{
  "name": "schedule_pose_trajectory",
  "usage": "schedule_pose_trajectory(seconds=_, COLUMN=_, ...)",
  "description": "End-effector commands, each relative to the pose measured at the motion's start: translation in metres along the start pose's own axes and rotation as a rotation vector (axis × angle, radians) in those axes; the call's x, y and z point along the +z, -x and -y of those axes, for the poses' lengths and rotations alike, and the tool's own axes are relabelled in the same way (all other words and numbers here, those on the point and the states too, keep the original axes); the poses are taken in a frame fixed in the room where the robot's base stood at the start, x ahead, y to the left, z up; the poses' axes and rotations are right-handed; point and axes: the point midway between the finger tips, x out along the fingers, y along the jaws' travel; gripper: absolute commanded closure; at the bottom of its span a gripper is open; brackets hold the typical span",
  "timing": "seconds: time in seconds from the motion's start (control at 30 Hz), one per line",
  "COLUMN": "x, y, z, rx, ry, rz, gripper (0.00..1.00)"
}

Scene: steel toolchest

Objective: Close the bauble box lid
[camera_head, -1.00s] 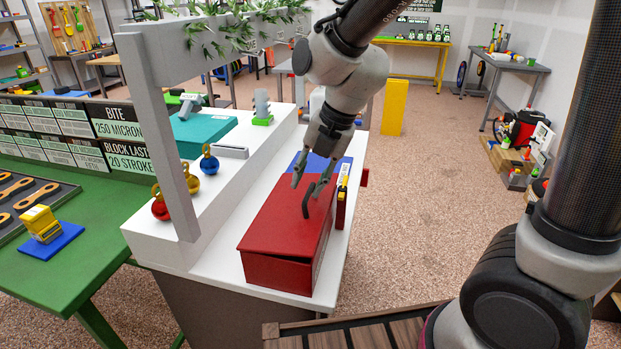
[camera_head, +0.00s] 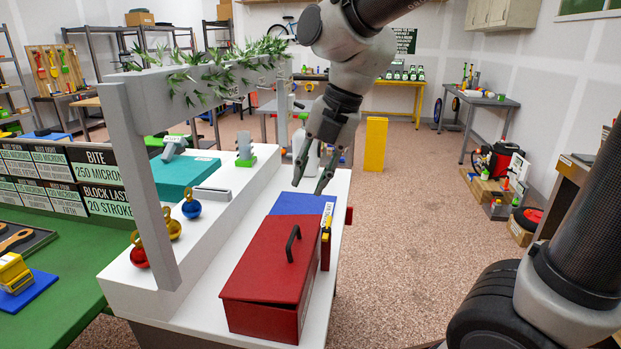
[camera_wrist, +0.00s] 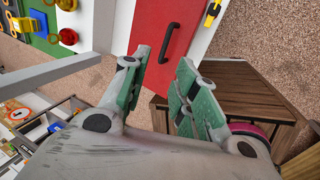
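The red bauble box (camera_head: 265,321) stands on the white counter. Its red lid (camera_head: 258,268) lies down over it, with a thin dark gap along the near edge. A black handle (camera_head: 293,243) stands up from the lid; it also shows in the wrist view (camera_wrist: 170,42). My gripper (camera_head: 311,184) is open and empty, above and beyond the handle, over the blue surface (camera_head: 303,204) behind the box. In the wrist view my gripper's fingers (camera_wrist: 162,62) are spread apart, clear of the handle.
Red, gold and blue baubles (camera_head: 192,208) sit on the white ledge left of the box, near a grey post (camera_head: 147,190). A yellow-and-red item (camera_head: 326,243) stands against the box's right side.

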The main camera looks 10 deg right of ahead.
Motion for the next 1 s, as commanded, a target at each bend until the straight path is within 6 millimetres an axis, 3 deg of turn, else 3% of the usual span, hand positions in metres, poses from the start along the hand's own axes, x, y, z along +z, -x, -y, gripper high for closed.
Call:
schedule_pose_trajectory(seconds=0.03, x=-0.002, y=-0.002, z=-0.001, rx=-0.002, ry=0.006, rz=-0.004, gripper=0.85)
schedule_pose_trajectory(seconds=0.13, x=-0.006, y=-0.014, z=-0.013, rx=-0.024, ry=0.038, rz=-0.024, gripper=1.0)
schedule_pose_trajectory(seconds=0.17, x=-0.005, y=-0.016, z=-0.021, rx=-0.036, ry=0.053, rz=-0.027, gripper=1.0)
schedule_pose_trajectory(seconds=0.27, x=-0.003, y=-0.017, z=-0.028, rx=-0.069, ry=-0.118, rz=-0.024, gripper=1.0)
schedule_pose_trajectory(seconds=0.47, x=0.001, y=-0.015, z=-0.039, rx=-0.13, ry=-0.649, rz=0.016, gripper=1.0)
schedule_pose_trajectory(seconds=1.0, x=0.017, y=0.005, z=-0.046, rx=-0.109, ry=-2.438, rz=0.319, gripper=1.0)
